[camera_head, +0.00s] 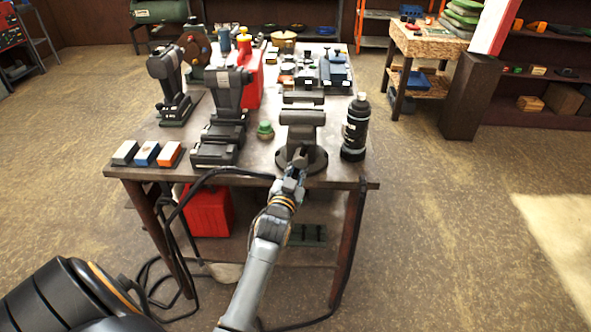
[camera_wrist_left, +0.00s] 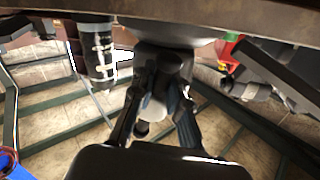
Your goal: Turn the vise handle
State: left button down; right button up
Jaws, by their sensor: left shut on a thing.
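The grey bench vise (camera_head: 302,128) stands on the near edge of the workbench, right of centre. My left gripper (camera_head: 297,172) is at the vise's near end, low in front of its round base. In the left wrist view my left gripper (camera_wrist_left: 160,95) has its two fingers on either side of a dark rounded part, probably the vise handle (camera_wrist_left: 168,66), and is shut on it. The handle itself is mostly hidden by the gripper in the head view. My right gripper is not in view.
A black bottle (camera_head: 355,128) stands close right of the vise, and a small green object (camera_head: 265,130) stands left of it. Dark machines (camera_head: 222,125) and coloured blocks (camera_head: 146,154) occupy the bench's left. A black cable (camera_head: 190,190) hangs over the bench's front edge (camera_head: 240,180).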

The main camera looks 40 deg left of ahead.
pick_arm(q)
jog(key=shift+w+d+r, duration=0.15)
jog(key=shift+w+r, duration=0.05)
jog(key=shift+r, duration=0.55)
jog(key=c, duration=1)
grip_release()
jog(key=shift+c, duration=0.2)
jog(key=shift+d+f, duration=0.1)
jog(key=shift+f, duration=0.1)
jog(key=shift+s+f, duration=0.2)
jog(key=shift+s, duration=0.25)
jog(key=v, duration=0.6)
jog(key=shift+s+d, duration=0.3)
